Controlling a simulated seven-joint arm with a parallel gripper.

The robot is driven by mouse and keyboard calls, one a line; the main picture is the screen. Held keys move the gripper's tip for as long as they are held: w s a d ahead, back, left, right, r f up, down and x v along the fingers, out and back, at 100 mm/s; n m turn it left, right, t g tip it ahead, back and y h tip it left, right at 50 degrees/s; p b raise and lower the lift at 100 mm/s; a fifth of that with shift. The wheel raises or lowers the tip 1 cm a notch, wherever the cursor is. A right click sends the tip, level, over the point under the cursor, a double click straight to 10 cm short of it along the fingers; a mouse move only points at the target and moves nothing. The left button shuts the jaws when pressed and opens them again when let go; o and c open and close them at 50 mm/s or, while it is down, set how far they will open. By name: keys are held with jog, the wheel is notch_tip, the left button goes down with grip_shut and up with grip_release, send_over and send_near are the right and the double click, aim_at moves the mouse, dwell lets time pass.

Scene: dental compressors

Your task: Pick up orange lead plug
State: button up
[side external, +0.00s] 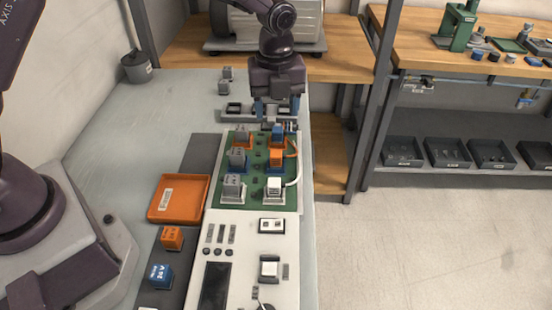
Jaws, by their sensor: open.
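An orange plug (276,157) sits in the right column of a green board (257,190), with an orange lead curving beside it on the right. A separate orange block (172,238) stands on a dark strip at the lower left. My gripper (277,114) points down over the far end of the board, beyond the orange plug. Its two blue fingers are apart. No held object is visible between them, though the view is small. A blue plug (277,131) stands just in front of the gripper.
A white plug (274,184) and several grey blocks (236,160) share the board. An orange tray (178,199) lies left of it. A blue block (158,275) stands near the front. A white control panel (245,250) lies in front. The bench (150,125) is clear at the left.

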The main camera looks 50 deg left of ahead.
jog(key=m, duration=0.2)
send_over(276, 152)
notch_tip(276, 152, down, 7)
jog(key=shift+s+d+f, duration=0.1)
jog(key=shift+f, duration=0.1)
notch_tip(276, 152, down, 6)
jog(key=shift+r, duration=0.2)
jog(key=c, duration=1)
